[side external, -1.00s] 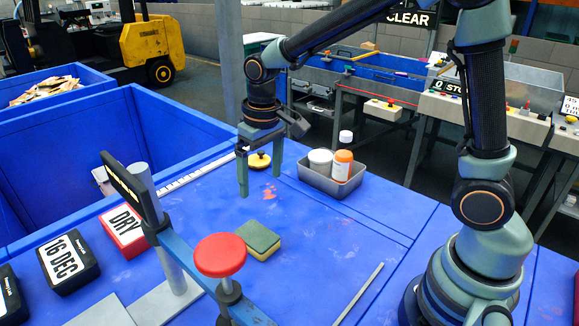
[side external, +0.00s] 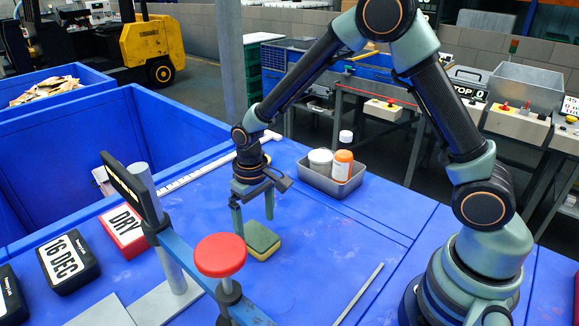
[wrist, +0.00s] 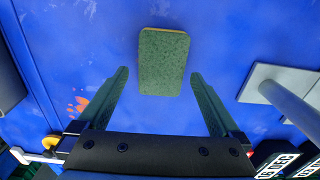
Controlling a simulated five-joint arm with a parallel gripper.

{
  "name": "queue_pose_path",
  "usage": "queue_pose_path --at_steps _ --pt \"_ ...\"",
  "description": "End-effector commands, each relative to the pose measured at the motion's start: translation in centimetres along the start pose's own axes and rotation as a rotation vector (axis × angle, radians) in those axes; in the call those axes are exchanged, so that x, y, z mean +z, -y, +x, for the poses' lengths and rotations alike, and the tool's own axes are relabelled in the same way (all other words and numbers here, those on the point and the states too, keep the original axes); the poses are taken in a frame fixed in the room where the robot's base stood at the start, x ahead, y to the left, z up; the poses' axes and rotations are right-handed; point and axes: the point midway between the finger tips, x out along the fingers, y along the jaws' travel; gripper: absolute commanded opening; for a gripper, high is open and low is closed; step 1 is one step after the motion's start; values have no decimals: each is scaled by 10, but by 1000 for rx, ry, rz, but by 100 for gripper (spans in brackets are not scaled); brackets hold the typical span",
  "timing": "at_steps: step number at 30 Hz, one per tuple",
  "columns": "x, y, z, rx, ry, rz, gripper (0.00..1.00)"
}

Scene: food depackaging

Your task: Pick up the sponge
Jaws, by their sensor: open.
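The sponge (side external: 262,240), green on top with a yellow layer beneath, lies flat on the blue table. My gripper (side external: 254,226) is open and empty, its two fingers pointing down beside the sponge at its left and far side. In the wrist view the sponge (wrist: 163,62) lies ahead of the open gripper (wrist: 157,80), roughly centred between the lines of the two fingers. The fingers do not appear to touch it. The exact height of the fingertips over the table is hard to tell.
A press with a red knob (side external: 220,255) and blue bar stands left of the sponge. A grey metal tray (side external: 316,180) holds bottles behind it. A thin rod (side external: 358,294) lies at right. A red DRY block (side external: 122,230) and a black date block (side external: 68,262) lie at left.

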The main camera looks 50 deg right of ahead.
Motion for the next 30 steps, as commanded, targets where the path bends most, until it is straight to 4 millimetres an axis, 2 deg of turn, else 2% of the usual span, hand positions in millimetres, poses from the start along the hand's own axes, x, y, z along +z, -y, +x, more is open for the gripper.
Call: queue_pose_path --at_steps 3,7,16,17,21,22,30 --pt "4 2 20 1 4 0 100" --pt "4 2 34 1 3 0 100" --pt "2 2 38 0 -1 0 100" --pt "2 2 38 0 -1 0 92" --pt "3 2 38 0 -1 0 39" --pt "3 2 38 0 0 0 29" --pt "2 2 37 0 -1 0 28"
